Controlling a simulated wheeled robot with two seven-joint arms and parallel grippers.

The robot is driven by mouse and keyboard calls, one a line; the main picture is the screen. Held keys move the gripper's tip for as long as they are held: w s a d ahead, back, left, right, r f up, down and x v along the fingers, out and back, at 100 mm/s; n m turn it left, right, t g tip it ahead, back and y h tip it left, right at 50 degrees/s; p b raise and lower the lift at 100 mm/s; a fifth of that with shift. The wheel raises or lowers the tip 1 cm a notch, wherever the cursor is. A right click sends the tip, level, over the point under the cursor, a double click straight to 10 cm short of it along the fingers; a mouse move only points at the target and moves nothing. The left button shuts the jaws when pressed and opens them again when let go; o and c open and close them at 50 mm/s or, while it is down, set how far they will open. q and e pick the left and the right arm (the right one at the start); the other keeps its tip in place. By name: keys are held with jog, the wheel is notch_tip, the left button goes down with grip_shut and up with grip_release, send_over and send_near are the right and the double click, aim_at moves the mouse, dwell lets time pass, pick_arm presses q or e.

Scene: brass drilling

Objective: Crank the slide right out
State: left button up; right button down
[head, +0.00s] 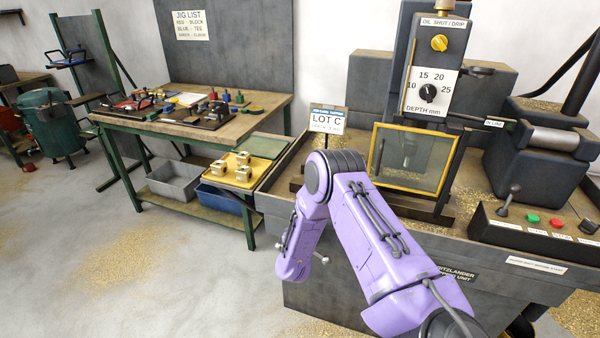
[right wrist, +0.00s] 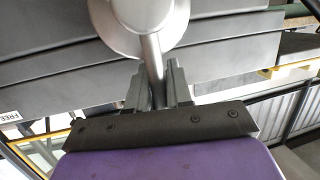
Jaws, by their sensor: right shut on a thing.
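My right gripper (right wrist: 157,90) is shut on the grey metal crank handle (right wrist: 153,55), a rod that runs up between the fingers to a round, pale grey hub (right wrist: 140,18). In the head view, my purple right arm bends down in front of the machine bench's left end, and its fingers are hidden. A small silver piece of the crank (head: 322,258) shows just right of the wrist. I cannot make out the slide for certain in either view. My left gripper is not in view.
The drilling machine (head: 437,75) with its yellow-framed guard (head: 412,158) stands behind my arm. A control box (head: 535,235) is at the right. A yellow tray (head: 262,170) of brass blocks sits left of the bench, near a wooden worktable (head: 250,118).

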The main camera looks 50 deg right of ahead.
jog(key=shift+w+d+r, duration=0.2)
jog(key=shift+w+r, duration=0.05)
jog(key=shift+r, duration=0.2)
jog(key=c, duration=1)
grip_release()
jog(key=shift+s+f, duration=0.1)
jog(key=shift+s, duration=0.05)
jog(key=shift+a, duration=0.15)
jog(key=shift+s+a+f, duration=0.1)
jog(key=shift+a, duration=0.2)
jog(key=b+v, duration=0.2)
jog(key=v, duration=0.8)
jog(key=shift+s+d, duration=0.1)
jog(key=shift+d, duration=0.05)
